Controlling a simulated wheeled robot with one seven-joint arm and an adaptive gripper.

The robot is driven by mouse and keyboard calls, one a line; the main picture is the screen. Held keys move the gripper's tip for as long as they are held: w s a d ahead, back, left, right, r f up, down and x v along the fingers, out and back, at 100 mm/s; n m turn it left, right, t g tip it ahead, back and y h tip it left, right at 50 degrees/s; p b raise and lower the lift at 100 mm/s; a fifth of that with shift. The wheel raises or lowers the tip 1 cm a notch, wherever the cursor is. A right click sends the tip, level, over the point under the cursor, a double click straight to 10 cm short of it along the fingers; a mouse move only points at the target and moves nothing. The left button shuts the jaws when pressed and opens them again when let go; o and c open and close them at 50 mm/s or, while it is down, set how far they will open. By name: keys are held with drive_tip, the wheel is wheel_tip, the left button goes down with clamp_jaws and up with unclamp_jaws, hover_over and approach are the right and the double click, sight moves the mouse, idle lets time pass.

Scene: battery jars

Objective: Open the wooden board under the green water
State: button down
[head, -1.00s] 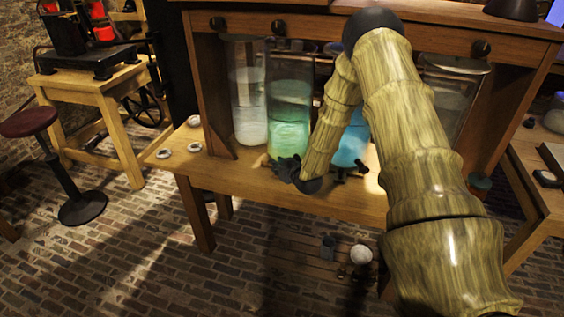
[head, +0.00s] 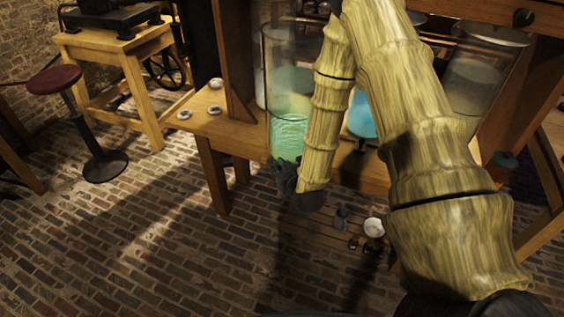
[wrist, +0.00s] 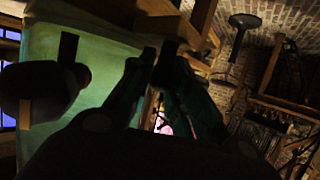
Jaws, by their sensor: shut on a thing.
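The tall glass jar of green water (head: 288,110) stands upright and projects forward of the cabinet, past the table's front edge. In the wrist view, which is upside down, the jar (wrist: 110,70) fills the left side. A brown wooden board (wrist: 95,30) shows along the jar's base there. My gripper (head: 287,172) is at the foot of the jar, and its dark fingers (wrist: 160,85) are close together around something at the board. The exact contact is dark and partly hidden. In the head view my arm and gripper hide most of the board.
A blue jar (head: 361,118) stands behind my arm. The wooden table (head: 222,130) bears several small white discs at its left. A red stool (head: 57,80) and a light wooden stand (head: 130,75) are at left. A small white-topped item (head: 373,227) is low beneath the table. Brick floor in front is clear.

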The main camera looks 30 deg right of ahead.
drive_tip(key=shift+s+a, duration=0.15)
drive_tip(key=shift+s, duration=0.1)
drive_tip(key=c, duration=1.6)
unclamp_jaws()
drive_tip(key=v, duration=1.2)
drive_tip(key=shift+f, duration=0.1)
